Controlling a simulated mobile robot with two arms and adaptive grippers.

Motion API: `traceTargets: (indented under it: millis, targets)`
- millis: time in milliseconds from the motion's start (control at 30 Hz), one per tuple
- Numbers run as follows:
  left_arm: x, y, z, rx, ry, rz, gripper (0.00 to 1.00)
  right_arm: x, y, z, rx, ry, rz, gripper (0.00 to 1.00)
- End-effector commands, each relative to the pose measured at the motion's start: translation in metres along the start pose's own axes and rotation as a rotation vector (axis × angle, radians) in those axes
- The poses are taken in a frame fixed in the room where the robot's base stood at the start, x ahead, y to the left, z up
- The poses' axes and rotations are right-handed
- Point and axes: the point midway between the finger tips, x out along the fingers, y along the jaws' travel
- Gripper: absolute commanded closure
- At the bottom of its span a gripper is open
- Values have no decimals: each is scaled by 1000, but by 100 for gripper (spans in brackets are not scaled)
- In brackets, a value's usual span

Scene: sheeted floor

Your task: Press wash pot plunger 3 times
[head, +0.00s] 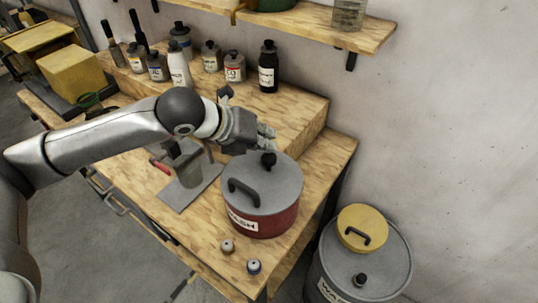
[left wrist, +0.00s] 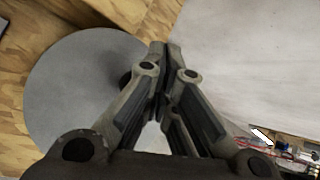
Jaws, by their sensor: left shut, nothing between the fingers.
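The wash pot (head: 262,219) is red with a grey lid and a label ending in "SH". It stands on the wooden bench. Its black plunger knob (head: 268,160) rises from the back of the lid, behind a black arched handle (head: 243,188). My left gripper (head: 266,136) is shut and empty, just behind the plunger at the lid's far edge; I cannot tell if it touches. In the left wrist view, the grey lid (left wrist: 70,100) lies beyond the closed fingers (left wrist: 160,60), and the plunger is mostly hidden behind them. My right gripper is not in view.
Several labelled bottles (head: 232,68) stand on the raised back step. A metal vise-like tool (head: 186,165) stands left of the pot. Two small capped jars (head: 253,267) sit in front. A large grey drum (head: 370,262) with a yellow lid on top stands right of the bench.

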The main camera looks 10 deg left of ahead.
Motion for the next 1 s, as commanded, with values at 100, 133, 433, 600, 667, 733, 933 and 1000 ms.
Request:
traceTargets:
  millis: [100, 133, 433, 600, 667, 733, 933, 1000]
  targets:
    - [0, 0, 0, 0, 0, 0, 100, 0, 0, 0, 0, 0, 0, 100]
    - [0, 0, 0, 0, 0, 0, 100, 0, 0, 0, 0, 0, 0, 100]
    - [0, 0, 0, 0, 0, 0, 100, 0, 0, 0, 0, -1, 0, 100]
    - [0, 0, 0, 0, 0, 0, 100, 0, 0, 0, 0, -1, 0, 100]
    - [0, 0, 0, 0, 0, 0, 100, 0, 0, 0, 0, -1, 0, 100]
    - [0, 0, 0, 0, 0, 0, 100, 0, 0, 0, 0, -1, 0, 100]
    - [4, 3, -4, -1, 2, 0, 100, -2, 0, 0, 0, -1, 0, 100]
    - [5, 4, -4, 0, 0, 0, 100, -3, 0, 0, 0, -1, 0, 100]
